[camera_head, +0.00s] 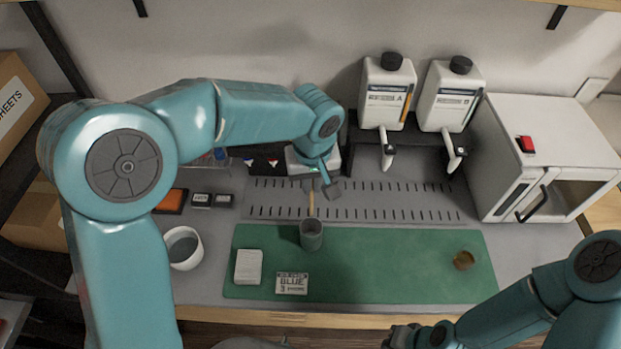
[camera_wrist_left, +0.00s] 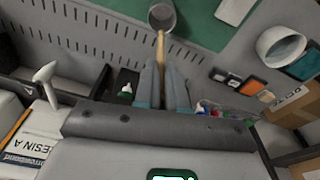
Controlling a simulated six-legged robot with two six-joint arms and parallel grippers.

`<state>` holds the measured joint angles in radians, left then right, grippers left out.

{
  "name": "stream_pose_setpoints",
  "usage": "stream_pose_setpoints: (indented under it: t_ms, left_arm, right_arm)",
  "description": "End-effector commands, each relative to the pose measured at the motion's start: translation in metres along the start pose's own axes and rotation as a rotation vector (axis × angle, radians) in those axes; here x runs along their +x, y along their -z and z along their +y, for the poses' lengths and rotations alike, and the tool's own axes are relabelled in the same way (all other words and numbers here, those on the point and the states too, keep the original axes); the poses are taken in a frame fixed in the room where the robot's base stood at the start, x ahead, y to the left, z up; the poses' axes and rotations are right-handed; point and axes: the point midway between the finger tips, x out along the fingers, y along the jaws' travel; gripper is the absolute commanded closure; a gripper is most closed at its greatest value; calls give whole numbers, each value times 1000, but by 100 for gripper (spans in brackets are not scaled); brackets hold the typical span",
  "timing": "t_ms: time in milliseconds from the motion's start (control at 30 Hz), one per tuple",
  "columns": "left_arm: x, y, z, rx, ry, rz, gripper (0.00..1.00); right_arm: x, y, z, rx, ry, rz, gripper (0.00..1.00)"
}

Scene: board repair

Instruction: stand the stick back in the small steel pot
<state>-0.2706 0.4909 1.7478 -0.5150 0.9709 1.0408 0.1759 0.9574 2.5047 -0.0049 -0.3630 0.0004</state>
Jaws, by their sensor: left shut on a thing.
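The small steel pot (camera_head: 312,238) stands upright on the green mat (camera_head: 390,280), left of its middle. The thin wooden stick (camera_head: 311,205) points at the pot's back rim. My left gripper (camera_head: 326,190) is behind the pot and shut on the stick. In the left wrist view the stick (camera_wrist_left: 160,48) comes out between the fingers (camera_wrist_left: 163,88), and its far end meets the rim of the pot (camera_wrist_left: 162,17). I cannot tell whether that end is inside or above the rim. My right gripper (camera_head: 399,337) is at the bottom edge; its jaws are unclear.
A white cup (camera_head: 183,248) stands to the left. A small amber dish (camera_head: 463,260) is on the right. Bottles (camera_head: 387,92) stand behind. The mat's middle right is clear.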

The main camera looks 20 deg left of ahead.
Motion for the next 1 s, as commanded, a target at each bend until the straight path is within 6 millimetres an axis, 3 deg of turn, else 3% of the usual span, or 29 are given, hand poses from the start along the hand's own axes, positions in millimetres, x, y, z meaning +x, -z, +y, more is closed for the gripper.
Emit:
stream_pose_setpoints:
  t_ms: [1000]
  left_arm:
    - [94,-10,-1,4,0,0,100]
  right_arm:
    - [75,1,27,0,0,0,100]
